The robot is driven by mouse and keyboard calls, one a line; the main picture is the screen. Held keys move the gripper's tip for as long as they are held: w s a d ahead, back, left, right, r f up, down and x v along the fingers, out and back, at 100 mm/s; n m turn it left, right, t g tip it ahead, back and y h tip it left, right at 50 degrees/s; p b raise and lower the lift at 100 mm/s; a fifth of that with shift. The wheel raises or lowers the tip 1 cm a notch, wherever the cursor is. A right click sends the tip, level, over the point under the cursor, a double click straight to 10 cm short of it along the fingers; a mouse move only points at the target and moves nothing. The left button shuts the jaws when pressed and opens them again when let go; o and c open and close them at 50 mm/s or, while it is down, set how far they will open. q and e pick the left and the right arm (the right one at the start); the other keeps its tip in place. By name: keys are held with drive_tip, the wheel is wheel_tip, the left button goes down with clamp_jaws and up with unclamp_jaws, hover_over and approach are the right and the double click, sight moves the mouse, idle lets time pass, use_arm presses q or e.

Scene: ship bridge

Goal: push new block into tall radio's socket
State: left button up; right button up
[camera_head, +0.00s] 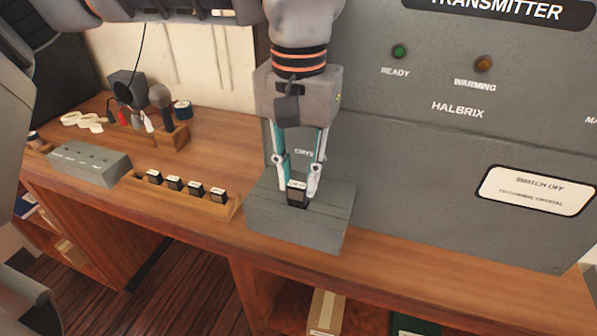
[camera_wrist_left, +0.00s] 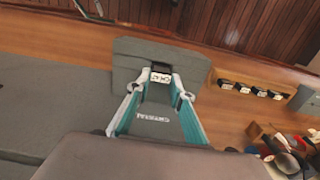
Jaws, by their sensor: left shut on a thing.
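The new block (camera_head: 298,194), small and black with a pale label on top, is held between the fingertips of my left gripper (camera_head: 297,186), which points down. It also shows between the fingertips in the left wrist view (camera_wrist_left: 161,77). The block is upright at the top of a grey socket box (camera_head: 300,230) at the foot of the tall grey radio (camera_head: 430,170). The box shows in the left wrist view too (camera_wrist_left: 135,60). The socket opening is hidden by the block and fingers, so I cannot tell how deep the block sits. My right gripper is not in view.
A wooden rack (camera_head: 215,207) with several similar black blocks stands left of the box on the wooden desk (camera_head: 220,135). The radio's face rises close behind my gripper.

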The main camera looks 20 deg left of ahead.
use_arm(q)
drive_tip(key=shift+f+p, duration=0.5)
drive_tip(key=shift+f, duration=0.2)
idle(2.3)
drive_tip(key=o, duration=0.9)
drive_tip(key=shift+o, duration=0.2)
wheel_tip(320, 180, up, 12)
idle(0.4)
